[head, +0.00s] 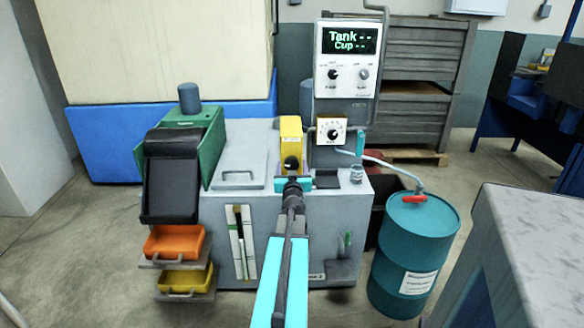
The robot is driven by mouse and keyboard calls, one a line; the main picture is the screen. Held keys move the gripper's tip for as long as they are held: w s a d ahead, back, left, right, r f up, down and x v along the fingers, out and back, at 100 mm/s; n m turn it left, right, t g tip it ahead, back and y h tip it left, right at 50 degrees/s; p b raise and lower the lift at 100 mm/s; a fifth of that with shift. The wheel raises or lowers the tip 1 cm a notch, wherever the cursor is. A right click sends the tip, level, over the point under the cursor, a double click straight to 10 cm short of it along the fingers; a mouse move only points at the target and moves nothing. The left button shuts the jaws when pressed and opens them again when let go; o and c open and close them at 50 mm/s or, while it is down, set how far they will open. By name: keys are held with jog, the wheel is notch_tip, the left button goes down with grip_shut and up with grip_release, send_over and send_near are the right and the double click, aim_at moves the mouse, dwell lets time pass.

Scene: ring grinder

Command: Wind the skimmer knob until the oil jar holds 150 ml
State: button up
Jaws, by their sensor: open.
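A yellow unit (291,132) stands on the grey machine tank, with a round black knob (291,163) on its front. I cannot tell for sure that this is the skimmer knob. A small clear jar (356,174), likely the oil jar, stands on the tank top to the right; its level is too small to read. My gripper (292,184) is open, with cyan fingers spread just below and in front of the black knob. I cannot tell whether it touches anything. The display (350,40) reads "Tank --" and "Cup --".
A teal drum (412,250) with a hose stands right of the grey tank (222,240). A green unit (185,135) is at left, above orange (174,243) and yellow trays (186,279). A grey bench (535,245) fills lower right.

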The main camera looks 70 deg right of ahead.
jog(key=shift+a, duration=0.15)
jog(key=p+v, duration=0.2)
jog(key=v, duration=0.6)
dwell(0.4)
jog(key=p, duration=0.3)
jog(key=shift+s+a+r, duration=0.1)
jog(key=shift+a, duration=0.25)
jog(key=p+v, duration=0.2)
jog(key=p, duration=0.5)
jog(key=shift+p, duration=0.3)
jog(key=shift+p+v, duration=1.4)
jog(key=shift+p, duration=0.05)
jog(key=shift+s, duration=0.1)
